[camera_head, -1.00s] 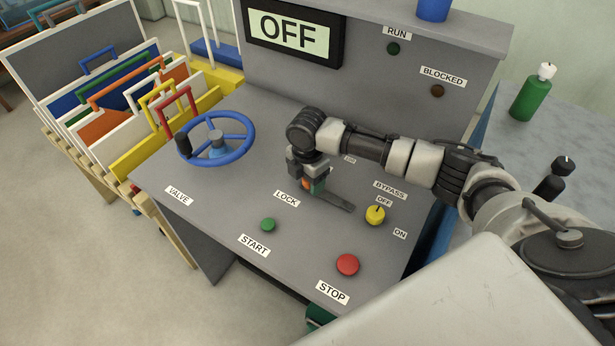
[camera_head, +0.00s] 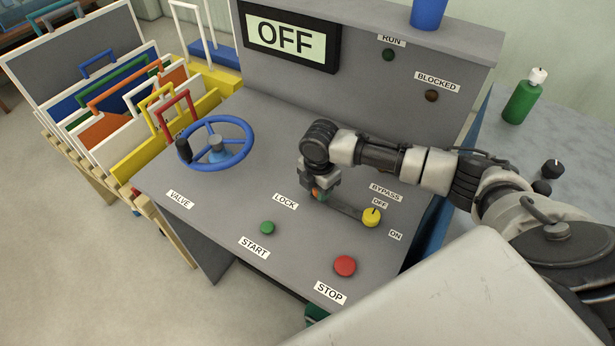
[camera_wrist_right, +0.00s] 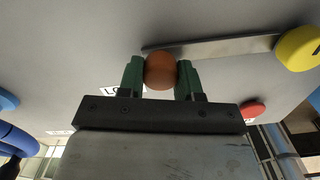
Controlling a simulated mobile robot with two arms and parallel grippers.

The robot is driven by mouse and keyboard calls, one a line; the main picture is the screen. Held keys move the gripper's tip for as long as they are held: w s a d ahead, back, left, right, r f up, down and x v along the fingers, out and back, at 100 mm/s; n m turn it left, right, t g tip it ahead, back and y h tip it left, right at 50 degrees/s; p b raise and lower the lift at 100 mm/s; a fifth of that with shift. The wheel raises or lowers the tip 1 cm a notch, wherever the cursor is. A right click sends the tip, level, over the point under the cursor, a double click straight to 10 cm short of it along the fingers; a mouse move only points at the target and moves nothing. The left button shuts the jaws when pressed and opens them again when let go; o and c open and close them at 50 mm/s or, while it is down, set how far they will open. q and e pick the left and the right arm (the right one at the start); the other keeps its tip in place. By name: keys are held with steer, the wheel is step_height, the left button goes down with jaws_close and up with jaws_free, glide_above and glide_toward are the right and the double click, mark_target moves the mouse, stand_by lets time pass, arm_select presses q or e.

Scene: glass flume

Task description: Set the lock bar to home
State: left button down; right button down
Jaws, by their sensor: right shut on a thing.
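The lock bar (camera_head: 348,208) is a flat grey bar on the console top, beside the LOCK label (camera_head: 285,201). It points right toward the yellow bypass knob (camera_head: 372,217), its end close to the knob. In the right wrist view the bar (camera_wrist_right: 220,47) runs from behind an orange ball-shaped knob (camera_wrist_right: 160,71) toward the yellow knob (camera_wrist_right: 298,48). My right gripper (camera_head: 319,195) is shut on the orange knob; its green fingertips (camera_wrist_right: 160,75) sit on both sides of it. The gripper hides part of the slot and labels near the bar. My left gripper is not in view.
A blue valve wheel (camera_head: 216,144) stands to the left on the console. The green start button (camera_head: 267,228) and red stop button (camera_head: 345,266) are in front. The display (camera_head: 289,36) reads OFF. A rack of colourful panels (camera_head: 110,100) is at far left.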

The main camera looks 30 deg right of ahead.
steer(key=shift+s+d, duration=0.25)
steer(key=shift+s, duration=0.1)
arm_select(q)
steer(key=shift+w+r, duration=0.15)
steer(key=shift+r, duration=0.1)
arm_select(e)
steer(key=c, duration=1.1)
jaws_free()
steer(key=shift+f, duration=0.1)
steer(key=o, duration=0.3)
steer(key=shift+o, duration=0.2)
steer(key=shift+r, duration=0.4)
arm_select(q)
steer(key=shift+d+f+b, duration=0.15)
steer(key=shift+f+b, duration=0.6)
steer(key=shift+b, duration=0.05)
arm_select(e)
step_height(320, 180, up, 10)
